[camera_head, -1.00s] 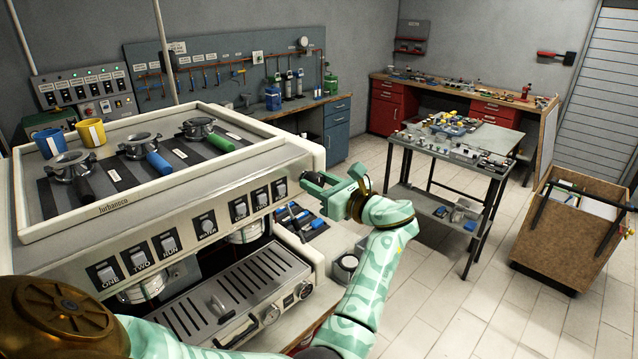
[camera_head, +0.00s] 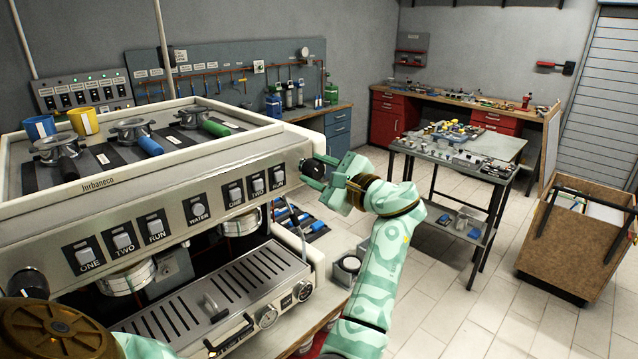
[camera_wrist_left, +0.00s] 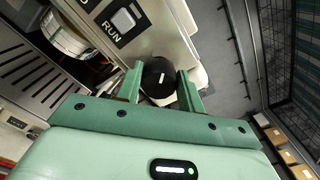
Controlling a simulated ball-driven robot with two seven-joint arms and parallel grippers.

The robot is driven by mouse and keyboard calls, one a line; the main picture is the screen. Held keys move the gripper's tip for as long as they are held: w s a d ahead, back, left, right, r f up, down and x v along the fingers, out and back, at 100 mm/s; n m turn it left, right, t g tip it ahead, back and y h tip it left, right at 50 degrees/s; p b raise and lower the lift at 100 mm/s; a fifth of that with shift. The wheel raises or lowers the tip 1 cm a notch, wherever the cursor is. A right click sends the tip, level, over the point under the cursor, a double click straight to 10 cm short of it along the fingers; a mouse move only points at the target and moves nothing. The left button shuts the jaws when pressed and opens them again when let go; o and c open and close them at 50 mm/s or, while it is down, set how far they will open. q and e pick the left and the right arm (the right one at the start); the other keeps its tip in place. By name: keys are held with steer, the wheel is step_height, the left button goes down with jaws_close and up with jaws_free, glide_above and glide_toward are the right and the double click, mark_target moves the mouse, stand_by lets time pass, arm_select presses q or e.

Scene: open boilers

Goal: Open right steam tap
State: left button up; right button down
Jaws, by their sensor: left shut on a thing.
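The right steam tap is a black round knob (camera_head: 313,168) at the right end of the espresso machine's front panel, beside the RUN switch. My left gripper (camera_head: 318,172) is at this knob in the head view, its jaws on either side of it. In the left wrist view the knob (camera_wrist_left: 159,80) with a white mark sits between the two green fingers (camera_wrist_left: 158,92), and the gripper is shut on it. The espresso machine (camera_head: 60,213) is cream and grey. My right gripper is not in view.
Another dark knob (camera_head: 28,282) is at the machine's left end. The drip tray (camera_head: 225,300) lies below the panel. A metal table (camera_head: 490,160) with small parts stands behind my left arm, and a wooden bin (camera_head: 565,240) stands at the right. The tiled floor between is open.

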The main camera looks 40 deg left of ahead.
arm_select(q)
steer(key=n+b, duration=0.7)
steer(key=shift+f, duration=0.4)
steer(key=shift+r+n+b, duration=0.15)
steer(key=shift+n+b, duration=1.15)
steer(key=shift+n, duration=0.4)
steer(key=o, duration=1)
steer(key=s+d+b, duration=0.1)
steer(key=d+b, duration=0.1)
steer(key=d, duration=1.4)
steer(key=shift+s+d+b, duration=0.15)
steer(key=shift+s+b, duration=0.05)
steer(key=shift+b, duration=0.1)
